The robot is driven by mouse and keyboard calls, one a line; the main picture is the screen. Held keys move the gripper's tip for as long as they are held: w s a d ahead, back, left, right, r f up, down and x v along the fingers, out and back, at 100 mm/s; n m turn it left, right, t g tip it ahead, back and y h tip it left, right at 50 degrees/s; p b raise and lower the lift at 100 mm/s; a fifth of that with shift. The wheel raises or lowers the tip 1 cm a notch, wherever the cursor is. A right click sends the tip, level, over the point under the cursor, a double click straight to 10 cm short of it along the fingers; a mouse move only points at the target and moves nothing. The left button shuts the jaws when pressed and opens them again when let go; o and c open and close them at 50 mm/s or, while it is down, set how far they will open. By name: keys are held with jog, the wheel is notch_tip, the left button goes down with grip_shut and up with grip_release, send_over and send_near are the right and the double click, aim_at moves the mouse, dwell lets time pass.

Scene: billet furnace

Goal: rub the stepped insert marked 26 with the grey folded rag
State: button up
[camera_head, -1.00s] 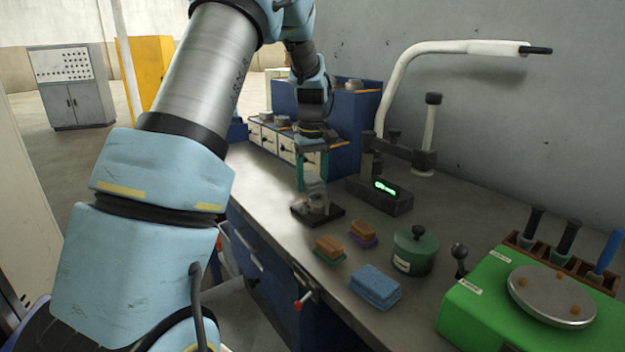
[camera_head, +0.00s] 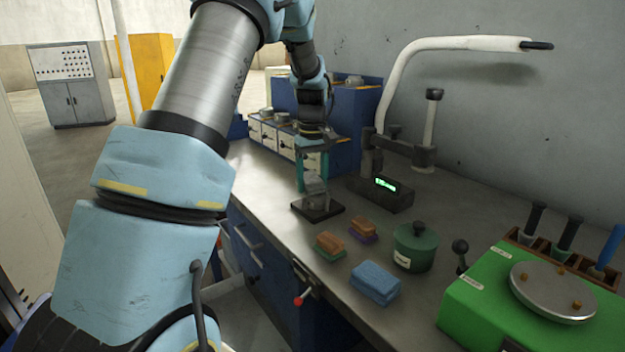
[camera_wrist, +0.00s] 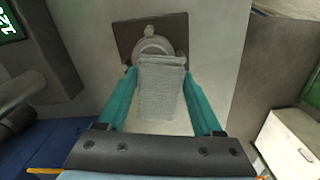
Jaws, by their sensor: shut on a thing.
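My gripper (camera_head: 312,178) is shut on the grey folded rag (camera_wrist: 161,92), which hangs between its teal fingers. The rag also shows in the head view (camera_head: 315,184). A pale metal, rounded piece (camera_wrist: 152,45), which I take for the stepped insert, sits on a dark square plate (camera_wrist: 127,33) on the bench. The rag's far edge overlaps the near side of this piece in the wrist view; I cannot tell whether they touch. The rag and fingers hide part of the piece, and no 26 can be read. The plate also shows in the head view (camera_head: 327,214).
A black device with a green display (camera_head: 387,187) stands close right of the plate. Brown-topped sponges (camera_head: 330,243), a blue sponge block (camera_head: 375,283) and a green lidded pot (camera_head: 415,247) lie nearer. Blue drawer cabinets (camera_head: 345,125) stand behind. A green machine (camera_head: 485,310) is at right.

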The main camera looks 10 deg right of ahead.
aim_at(328, 199)
jog(key=shift+f, duration=0.2)
jog(key=shift+s, duration=0.1)
jog(key=shift+s+d+r, duration=0.15)
jog(key=shift+s+d, duration=0.55)
jog(key=shift+s, duration=0.25)
jog(key=shift+s+d, duration=0.45)
jog(key=shift+s, duration=0.25)
jog(key=shift+s+d, duration=0.4)
jog(key=shift+s, duration=0.25)
jog(key=shift+p, duration=0.3)
jog(key=shift+f, duration=0.2)
jog(key=shift+w+a+p, duration=0.2)
jog(key=shift+w+a, duration=0.3)
jog(key=shift+w, duration=0.25)
jog(key=shift+w+a+p, duration=0.2)
jog(key=shift+w+a, duration=0.25)
jog(key=shift+w, duration=0.25)
jog(key=shift+w+a+p, duration=0.2)
jog(key=shift+w+a, duration=0.3)
jog(key=shift+w, duration=0.25)
jog(key=shift+w+a+f, duration=0.1)
jog(key=shift+w+a, duration=0.1)
